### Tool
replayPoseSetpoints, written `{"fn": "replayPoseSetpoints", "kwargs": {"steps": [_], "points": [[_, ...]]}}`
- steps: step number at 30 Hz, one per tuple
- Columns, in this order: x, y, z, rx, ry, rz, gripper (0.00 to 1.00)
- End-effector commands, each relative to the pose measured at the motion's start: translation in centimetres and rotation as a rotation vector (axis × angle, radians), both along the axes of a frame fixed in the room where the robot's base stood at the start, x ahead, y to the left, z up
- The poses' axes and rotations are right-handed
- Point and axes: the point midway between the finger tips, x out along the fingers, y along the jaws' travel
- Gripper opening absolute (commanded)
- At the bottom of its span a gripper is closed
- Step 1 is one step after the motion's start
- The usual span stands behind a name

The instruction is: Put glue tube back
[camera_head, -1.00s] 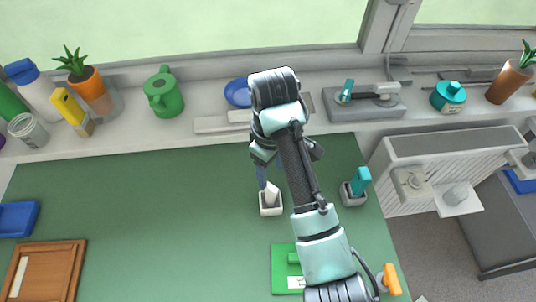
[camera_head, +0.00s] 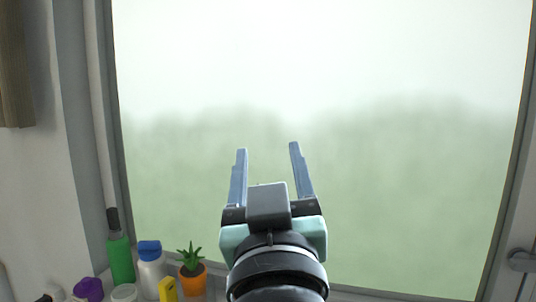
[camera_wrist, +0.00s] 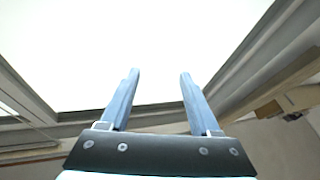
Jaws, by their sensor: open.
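My gripper (camera_head: 268,147) is raised in front of the window, fingers pointing up and spread apart. It also shows in the wrist view (camera_wrist: 159,73), open with nothing between its two blue-grey fingers. I cannot make out a glue tube for certain in either current view. The desk top, with the small holders on it, is out of view now.
On the sill at the lower left stand a green bottle (camera_head: 121,260), a white bottle with a blue cap (camera_head: 151,274), a yellow item (camera_head: 167,289) and an orange potted plant (camera_head: 192,279). The window pane (camera_head: 400,130) fills the background. A window handle (camera_head: 522,261) is at right.

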Motion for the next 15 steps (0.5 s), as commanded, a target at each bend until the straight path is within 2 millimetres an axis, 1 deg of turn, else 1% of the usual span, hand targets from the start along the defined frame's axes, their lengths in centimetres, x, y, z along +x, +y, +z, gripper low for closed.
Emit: {"fn": "replayPoseSetpoints", "kwargs": {"steps": [1,3,6,9,11,15], "points": [[-2.7,0.4,2.8,0.036,-0.116,0.014,0.63],[-5.9,0.4,5.8,0.079,-0.251,0.026,0.63],[-9.3,0.3,8.3,0.117,-0.376,0.04,0.63],[-11.0,0.1,9.4,0.133,-0.435,0.043,0.63],[-11.3,0.1,9.6,0.136,-0.446,0.044,0.63],[-11.3,0.1,9.6,0.135,-0.446,0.044,0.63]]}}
